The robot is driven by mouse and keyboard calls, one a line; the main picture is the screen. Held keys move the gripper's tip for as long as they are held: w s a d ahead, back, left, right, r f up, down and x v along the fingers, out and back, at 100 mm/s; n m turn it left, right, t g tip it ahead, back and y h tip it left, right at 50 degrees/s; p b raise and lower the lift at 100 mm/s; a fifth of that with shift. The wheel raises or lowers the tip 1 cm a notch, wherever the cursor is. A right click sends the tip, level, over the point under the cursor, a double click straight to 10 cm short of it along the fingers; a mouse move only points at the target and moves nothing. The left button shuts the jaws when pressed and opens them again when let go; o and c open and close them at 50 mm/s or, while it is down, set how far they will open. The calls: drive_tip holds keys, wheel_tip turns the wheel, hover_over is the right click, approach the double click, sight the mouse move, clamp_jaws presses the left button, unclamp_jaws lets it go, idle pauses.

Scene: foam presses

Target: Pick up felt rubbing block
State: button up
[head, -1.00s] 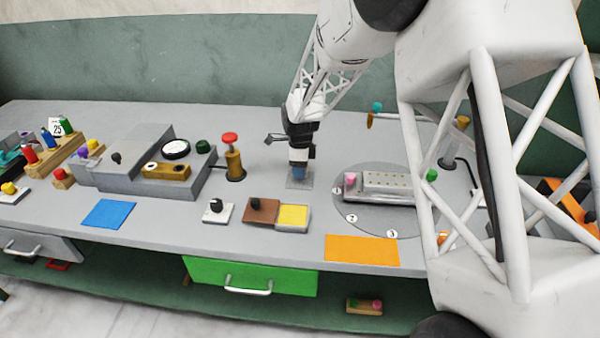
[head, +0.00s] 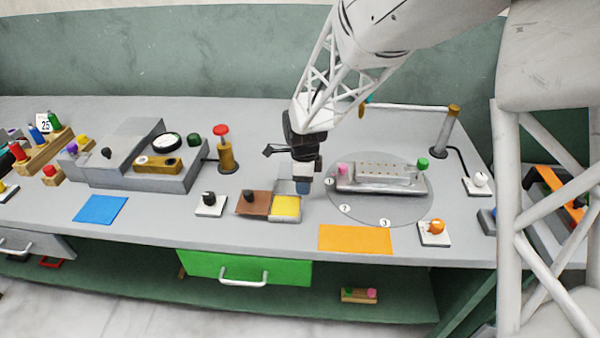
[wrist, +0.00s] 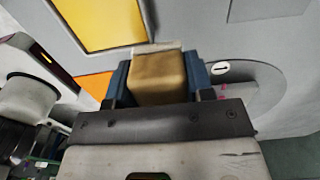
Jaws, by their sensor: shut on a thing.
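My gripper (head: 303,188) is shut on a tan-brown block, which I take to be the felt rubbing block (wrist: 160,78). In the wrist view the block sits between the two blue fingers (wrist: 158,84), with a pale strip along its far edge. In the head view the gripper points down just right of the yellow pad (head: 286,206) and left of the round grey plate (head: 380,212). The block is hidden there by the fingers, and its height above the bench is hard to tell.
A brown pad with a black knob (head: 250,201) adjoins the yellow pad. A metal bar fixture (head: 380,187) stands on the round plate. An orange mat (head: 355,239) lies at the front edge. A red-topped post (head: 226,153) stands at the back left. The bench between it and my gripper is clear.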

drive_tip(key=shift+s+d+r, duration=0.1)
drive_tip(key=shift+s+d, duration=0.15)
drive_tip(key=shift+s, duration=0.35)
drive_tip(key=shift+s+d+r, duration=0.1)
drive_tip(key=shift+s+d, duration=0.1)
drive_tip(key=shift+s, duration=0.4)
drive_tip(key=o, duration=0.4)
drive_tip(key=c, duration=0.3)
